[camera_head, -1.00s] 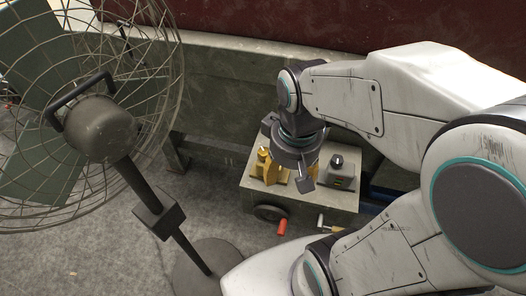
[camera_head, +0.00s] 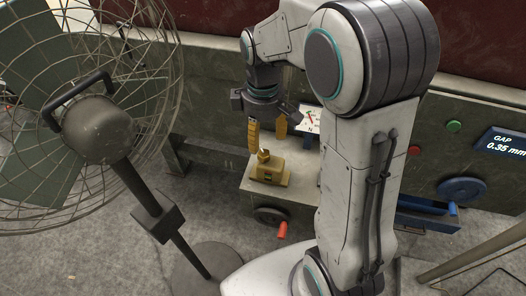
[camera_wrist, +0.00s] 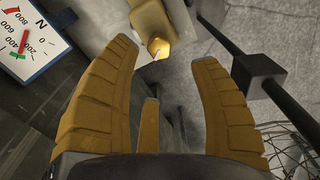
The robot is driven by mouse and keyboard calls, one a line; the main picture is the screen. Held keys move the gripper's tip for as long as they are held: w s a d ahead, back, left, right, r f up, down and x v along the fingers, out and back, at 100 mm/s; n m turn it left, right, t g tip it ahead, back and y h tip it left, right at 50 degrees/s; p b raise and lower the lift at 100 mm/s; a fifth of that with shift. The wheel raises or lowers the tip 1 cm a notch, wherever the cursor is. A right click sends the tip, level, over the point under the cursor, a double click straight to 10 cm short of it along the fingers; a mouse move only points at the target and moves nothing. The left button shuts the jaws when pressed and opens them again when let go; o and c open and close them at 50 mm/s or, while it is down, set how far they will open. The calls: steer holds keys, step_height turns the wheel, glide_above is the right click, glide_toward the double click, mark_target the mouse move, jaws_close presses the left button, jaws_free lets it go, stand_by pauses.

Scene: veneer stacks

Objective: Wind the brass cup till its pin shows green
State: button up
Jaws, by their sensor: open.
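The brass cup (camera_head: 264,155) stands on a yellow block (camera_head: 270,175) on top of a grey-green cabinet. In the wrist view the cup (camera_wrist: 158,46) lies just beyond and between my fingertips, apart from both. A small pale sliver shows at the cup; I cannot tell whether it is the pin, and no green is clear there. My gripper (camera_head: 267,134) is open and empty, fingers pointing down, above the cup.
A dial gauge (camera_head: 309,118) with a red needle stands behind the cabinet top. A wire-caged fan (camera_head: 98,128) stands at left. A handwheel with a red handle (camera_head: 282,230) is on the cabinet front. A display (camera_head: 504,143) reads GAP 0.35 mm.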

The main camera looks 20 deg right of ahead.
mark_target(263, 153)
steer(key=shift+f, duration=3.65)
jaws_close()
